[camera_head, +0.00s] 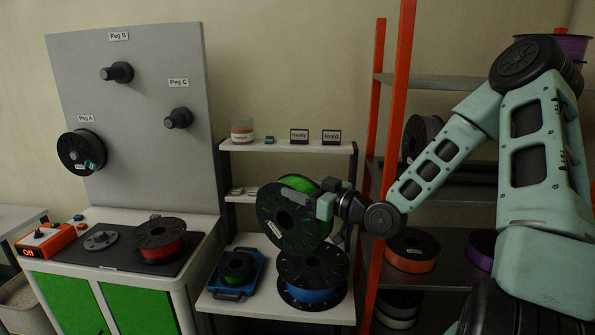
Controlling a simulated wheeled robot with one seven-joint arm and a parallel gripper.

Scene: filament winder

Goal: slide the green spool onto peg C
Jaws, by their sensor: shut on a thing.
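My gripper (329,204) is shut on the green spool (302,184), a black-flanged spool with green filament, at its right edge. The spool is held upright and tilted, in the air in front of the small shelf. Peg C (178,119) is a bare dark peg on the grey panel (150,80), up and to the left of the spool. Its label (178,83) is above it. Part of the fingers is hidden behind the spool.
Peg B (117,73) is bare; Peg A holds a dark spool (82,152). A red spool (159,240) lies on the cabinet top. A blue spool (312,274) and a blue tray (234,292) with a dark spool are below my gripper. An orange rack post (391,120) stands beside my arm.

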